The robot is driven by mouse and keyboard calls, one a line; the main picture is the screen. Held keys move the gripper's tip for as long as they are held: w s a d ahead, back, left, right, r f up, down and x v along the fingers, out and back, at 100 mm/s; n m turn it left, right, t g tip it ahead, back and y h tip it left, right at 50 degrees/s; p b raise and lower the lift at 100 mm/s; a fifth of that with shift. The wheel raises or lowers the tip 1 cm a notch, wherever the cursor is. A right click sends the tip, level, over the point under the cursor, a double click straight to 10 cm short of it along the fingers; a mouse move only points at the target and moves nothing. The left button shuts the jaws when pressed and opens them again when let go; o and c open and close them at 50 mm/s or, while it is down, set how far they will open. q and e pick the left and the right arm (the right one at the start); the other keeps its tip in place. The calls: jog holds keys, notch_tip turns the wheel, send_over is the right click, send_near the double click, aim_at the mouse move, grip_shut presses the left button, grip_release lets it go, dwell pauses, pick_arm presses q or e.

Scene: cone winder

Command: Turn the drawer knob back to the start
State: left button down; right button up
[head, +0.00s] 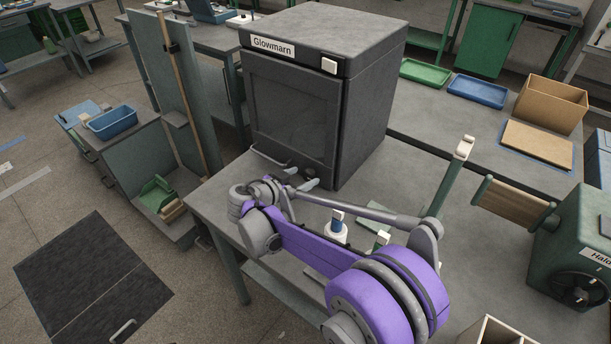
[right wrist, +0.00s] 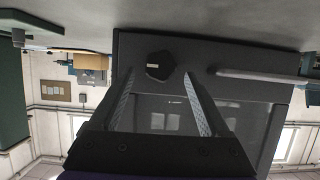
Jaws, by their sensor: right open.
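The dark drawer knob (right wrist: 159,66) sits on the dark front panel of the Glowmarn cabinet, with a small pale mark on its face. My right gripper (right wrist: 157,78) is open in the right wrist view, its two grey fingers on either side of the knob with gaps between. I cannot tell how far its tips are from the panel. In the head view my right gripper (head: 301,178) is at the cabinet's lower front and the knob is hard to make out there. The Glowmarn cabinet (head: 293,103) stands on the grey bench. My left gripper is out of view.
A bar handle (right wrist: 262,76) is beside the knob on the panel. On the bench (head: 420,185) a white bottle (head: 336,232) stands close to my right arm. A green machine (head: 572,235) stands at right. Trays (head: 425,73) and an open box (head: 550,105) are farther back.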

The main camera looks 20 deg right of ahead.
jog(key=shift+x, duration=1.15)
grip_shut()
